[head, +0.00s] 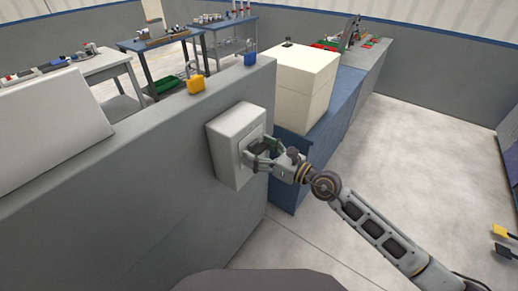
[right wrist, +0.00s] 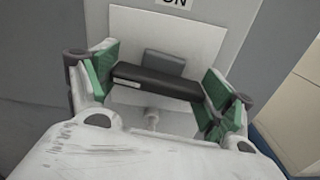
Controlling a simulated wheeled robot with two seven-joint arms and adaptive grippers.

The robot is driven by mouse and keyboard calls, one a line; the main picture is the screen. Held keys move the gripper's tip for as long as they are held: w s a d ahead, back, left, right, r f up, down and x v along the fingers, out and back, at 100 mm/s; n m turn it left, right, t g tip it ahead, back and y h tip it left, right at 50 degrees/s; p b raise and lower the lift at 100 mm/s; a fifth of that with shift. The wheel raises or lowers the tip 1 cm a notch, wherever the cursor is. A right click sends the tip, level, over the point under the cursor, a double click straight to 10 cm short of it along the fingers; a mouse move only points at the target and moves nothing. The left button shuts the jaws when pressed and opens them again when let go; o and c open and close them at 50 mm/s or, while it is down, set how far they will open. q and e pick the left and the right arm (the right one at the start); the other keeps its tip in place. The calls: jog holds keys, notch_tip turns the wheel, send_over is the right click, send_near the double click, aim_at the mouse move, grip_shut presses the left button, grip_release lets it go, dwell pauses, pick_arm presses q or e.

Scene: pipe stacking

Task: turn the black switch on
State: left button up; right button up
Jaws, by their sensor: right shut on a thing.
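The black switch (right wrist: 150,80) is a dark bar across the pale plate (right wrist: 205,42) of a light grey box. The box (head: 223,150) is fixed to the side of a grey wall in the head view. An "ON" label (right wrist: 174,3) sits above the plate, cut by the picture's top edge. My right gripper (head: 259,150) is at the box's front face. In the right wrist view its green-padded fingers (right wrist: 158,86) are at both ends of the bar, shut on it. In the head view the fingers largely hide the switch. My left gripper is not in view.
A cream box (head: 303,85) on a blue cabinet (head: 338,115) stands close behind my right gripper. Open floor (head: 420,140) lies to the right.

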jog(key=m+p, duration=0.3)
jog(key=shift+r, duration=0.2)
jog(key=shift+m, duration=0.4)
jog(key=shift+p, duration=0.5)
jog(key=shift+f+m+p, duration=0.1)
jog(key=shift+m+p, duration=0.35)
jog(key=shift+m, duration=0.35)
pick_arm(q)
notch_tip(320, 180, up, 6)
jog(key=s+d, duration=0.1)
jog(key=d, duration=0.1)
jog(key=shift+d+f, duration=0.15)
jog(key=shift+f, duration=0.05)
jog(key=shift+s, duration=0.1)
pick_arm(e)
jog(key=shift+m, duration=0.3)
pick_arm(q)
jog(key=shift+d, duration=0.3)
pick_arm(e)
jog(key=o, duration=0.9)
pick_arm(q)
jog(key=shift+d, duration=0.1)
pick_arm(e)
jog(key=shift+o, duration=0.2)
